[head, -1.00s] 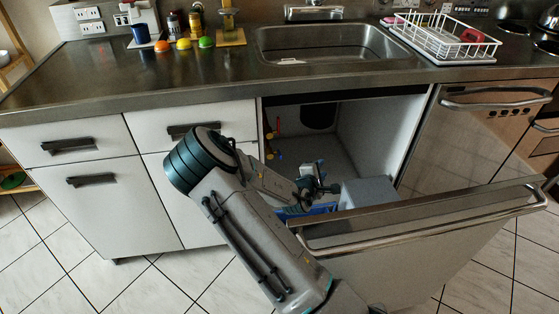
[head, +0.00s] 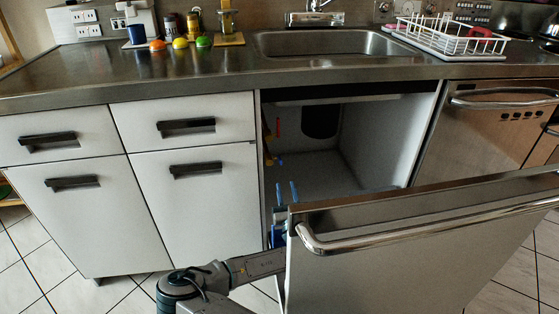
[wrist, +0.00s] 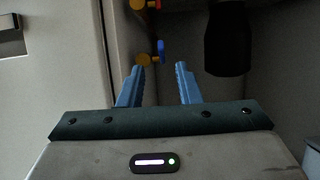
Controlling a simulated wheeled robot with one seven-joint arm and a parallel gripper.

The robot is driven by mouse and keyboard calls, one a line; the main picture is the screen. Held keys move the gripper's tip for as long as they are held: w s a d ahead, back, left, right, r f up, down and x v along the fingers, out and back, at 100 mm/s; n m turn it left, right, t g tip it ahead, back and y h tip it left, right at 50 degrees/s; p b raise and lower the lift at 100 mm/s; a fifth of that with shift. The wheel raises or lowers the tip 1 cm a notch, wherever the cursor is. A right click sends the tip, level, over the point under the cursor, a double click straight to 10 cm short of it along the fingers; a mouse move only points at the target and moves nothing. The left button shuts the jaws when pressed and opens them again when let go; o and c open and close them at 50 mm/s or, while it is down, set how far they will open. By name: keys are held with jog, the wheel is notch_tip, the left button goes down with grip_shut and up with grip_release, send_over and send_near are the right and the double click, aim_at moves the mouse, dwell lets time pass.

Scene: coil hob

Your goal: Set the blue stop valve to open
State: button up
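The blue stop valve's handle (wrist: 161,51) shows in the wrist view, upright on the page, at the right end of a brass-yellow body (wrist: 147,60). In the head view the blue handle (head: 280,160) is a small spot at the left inside the open sink cabinet. My gripper (head: 286,188) is at the cabinet's left front, below the valve in the picture. In the wrist view my gripper (wrist: 160,71) is open and empty. The blue handle lies just beyond the gap between its fingertips, apparently not touched.
A red-handled valve (wrist: 159,4) sits above the blue one; it also shows in the head view (head: 277,127). A dark cylinder (wrist: 227,45) hangs right of my fingers. The open cabinet door (head: 400,255) stands close to the right of my arm. The cabinet wall is at left.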

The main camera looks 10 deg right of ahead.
aim_at(280, 159)
jog(key=b+x, duration=0.2)
jog(key=x, duration=1.1)
jog(key=shift+w+r, duration=0.2)
jog(key=shift+c, duration=0.3)
grip_shut()
